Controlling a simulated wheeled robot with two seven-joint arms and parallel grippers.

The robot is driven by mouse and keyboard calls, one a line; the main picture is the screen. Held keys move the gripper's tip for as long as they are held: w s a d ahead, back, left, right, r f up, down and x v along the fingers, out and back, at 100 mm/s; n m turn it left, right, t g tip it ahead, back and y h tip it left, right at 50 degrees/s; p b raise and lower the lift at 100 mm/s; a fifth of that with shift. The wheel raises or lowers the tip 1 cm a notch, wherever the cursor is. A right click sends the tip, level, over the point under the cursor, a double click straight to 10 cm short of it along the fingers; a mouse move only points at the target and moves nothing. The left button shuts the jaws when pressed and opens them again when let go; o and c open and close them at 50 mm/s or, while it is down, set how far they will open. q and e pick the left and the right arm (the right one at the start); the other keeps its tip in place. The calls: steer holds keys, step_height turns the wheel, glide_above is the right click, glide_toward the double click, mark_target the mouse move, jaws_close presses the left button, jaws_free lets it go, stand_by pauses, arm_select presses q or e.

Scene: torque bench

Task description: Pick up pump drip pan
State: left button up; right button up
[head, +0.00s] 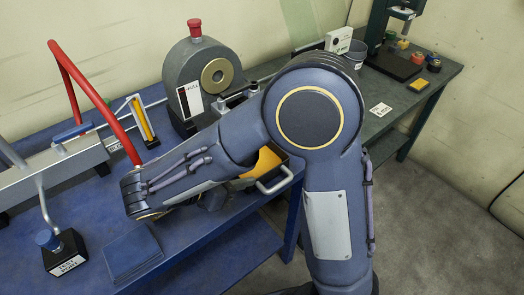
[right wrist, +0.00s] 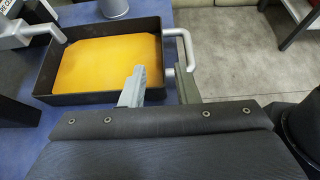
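The drip pan (right wrist: 80,98) is a shallow black tray with an orange inside and a silver loop handle (right wrist: 187,48) on its right side in the right wrist view. In the head view the pan's orange inside (head: 267,160) and handle (head: 286,180) show beside my right arm, near the blue bench's edge; my arm hides the rest. My right gripper (right wrist: 160,85) is open, its two fingers apart. The fingertips are close to the handle's near end; I cannot tell whether they touch it. In the head view this gripper is mostly hidden behind my forearm. My left gripper is not in view.
A grey pump-like machine (head: 205,78) with a red cap stands behind the pan. A red-handled tool (head: 95,100), a black block (head: 65,252) and a blue pad (head: 131,252) are at left. A green bench (head: 420,98) is at back right. Floor is clear at right.

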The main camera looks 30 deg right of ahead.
mark_target(263, 175)
steer(key=x, duration=0.7)
steer(key=shift+s+d+f, duration=0.1)
steer(key=shift+s+d, duration=0.15)
jaws_close()
